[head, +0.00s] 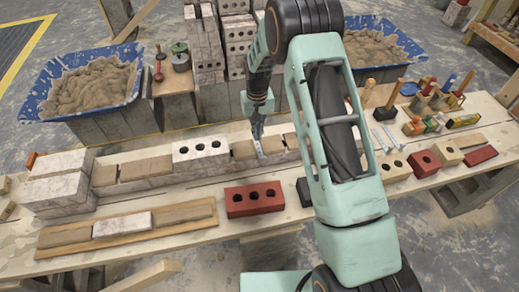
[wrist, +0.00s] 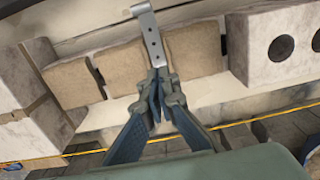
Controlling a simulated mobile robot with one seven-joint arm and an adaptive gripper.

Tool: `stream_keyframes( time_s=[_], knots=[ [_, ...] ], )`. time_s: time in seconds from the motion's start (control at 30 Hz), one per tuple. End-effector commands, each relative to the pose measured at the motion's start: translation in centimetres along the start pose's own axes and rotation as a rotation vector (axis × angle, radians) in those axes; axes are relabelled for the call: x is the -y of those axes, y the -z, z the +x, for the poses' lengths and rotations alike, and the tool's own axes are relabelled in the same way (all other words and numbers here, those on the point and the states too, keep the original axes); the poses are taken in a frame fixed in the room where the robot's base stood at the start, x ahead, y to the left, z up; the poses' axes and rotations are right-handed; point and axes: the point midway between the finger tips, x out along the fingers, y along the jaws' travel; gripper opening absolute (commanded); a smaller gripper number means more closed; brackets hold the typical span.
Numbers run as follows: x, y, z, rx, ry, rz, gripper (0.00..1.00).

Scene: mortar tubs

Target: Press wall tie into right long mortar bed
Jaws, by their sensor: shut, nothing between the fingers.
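The wall tie, a narrow bent metal strip with holes (wrist: 151,35), lies across the row of mortar in the wrist view. Its bent far end juts past the mortar's edge. It also shows in the head view (head: 259,148), small and pale. Tan mortar (wrist: 194,50) shows on one side of it and more mortar (wrist: 123,67) on the other. My gripper (wrist: 158,84) is shut and its fingertips are at the tie's near end; I cannot tell whether they touch it. In the head view my gripper (head: 257,131) is over the wall row, right of the white three-hole brick (head: 201,151).
A red brick (head: 254,199) stands on the bench in front. A board (head: 185,216) with mortar and a pale brick lies front left. Blue mortar tubs (head: 130,105) stand behind. Tools (head: 440,105) and loose bricks (head: 425,163) are at the right.

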Motion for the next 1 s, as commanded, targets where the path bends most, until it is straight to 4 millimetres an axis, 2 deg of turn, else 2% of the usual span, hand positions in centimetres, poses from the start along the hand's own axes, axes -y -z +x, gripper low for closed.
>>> stream_keyframes(
  time_s=[0.5, 1.0],
  knots=[
    [0.0, 0.0, -4.3, -0.001, 0.0, 0.0, 0.0],
    [0.0, 0.0, -4.6, 0.001, 0.0, 0.0, 0.0]
  ],
)
